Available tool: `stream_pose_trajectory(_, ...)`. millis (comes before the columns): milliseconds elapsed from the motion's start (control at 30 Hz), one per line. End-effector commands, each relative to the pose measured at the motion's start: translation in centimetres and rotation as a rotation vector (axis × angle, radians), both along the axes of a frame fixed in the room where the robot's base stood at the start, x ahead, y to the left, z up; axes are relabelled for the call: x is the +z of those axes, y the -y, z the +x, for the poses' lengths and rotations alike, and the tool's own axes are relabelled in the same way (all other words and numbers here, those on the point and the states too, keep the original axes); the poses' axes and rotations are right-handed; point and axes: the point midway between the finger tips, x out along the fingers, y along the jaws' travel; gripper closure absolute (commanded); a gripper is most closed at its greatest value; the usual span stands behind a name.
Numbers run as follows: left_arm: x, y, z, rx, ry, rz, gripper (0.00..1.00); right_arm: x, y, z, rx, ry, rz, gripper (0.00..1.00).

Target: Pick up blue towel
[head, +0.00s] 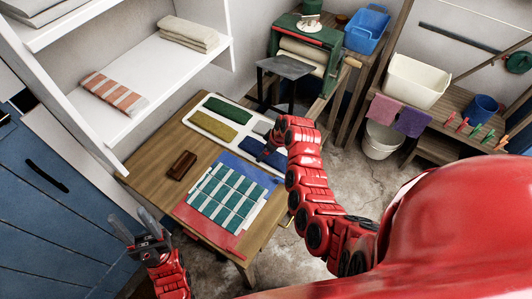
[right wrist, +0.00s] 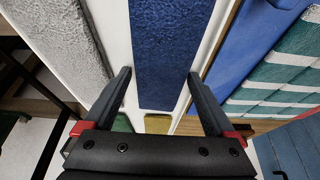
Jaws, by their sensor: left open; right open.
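The dark blue towel (right wrist: 168,50) lies flat on a white tray (right wrist: 118,35), between the two fingers of my open right gripper (right wrist: 158,76) in the right wrist view. I cannot tell how far above it the fingers are. In the head view a little of the blue towel (head: 262,150) shows beside my right arm, which hides part of it. My left gripper (head: 136,226) is open and empty, left of the wooden table (head: 150,160) and away from the towel.
The tray also holds green (head: 228,110), olive (head: 213,125) and grey (head: 263,127) towels. A brown block (head: 182,165) sits at the table's left. Shelves (head: 150,75) rise behind the table.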

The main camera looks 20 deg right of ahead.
Motion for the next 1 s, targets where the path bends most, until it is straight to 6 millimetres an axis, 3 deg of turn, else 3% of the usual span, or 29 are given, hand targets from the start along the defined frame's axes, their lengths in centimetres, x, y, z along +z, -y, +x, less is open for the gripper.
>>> stream_pose_trajectory(133,-0.03,0.0,0.0,0.0,0.0,0.0,0.5,-0.03,0.0,-0.04,0.0,-0.001,0.0,0.12)
stream_pose_trajectory(600,-0.03,0.0,0.0,0.0,0.0,0.0,0.5,-0.05,-0.02,-0.08,0.001,-0.003,0.0,0.96)
stream_pose_trajectory(1000,-0.34,0.0,0.0,0.0,0.0,0.0,0.5,0.3,-0.07,-0.06,0.002,-0.003,0.001,0.98)
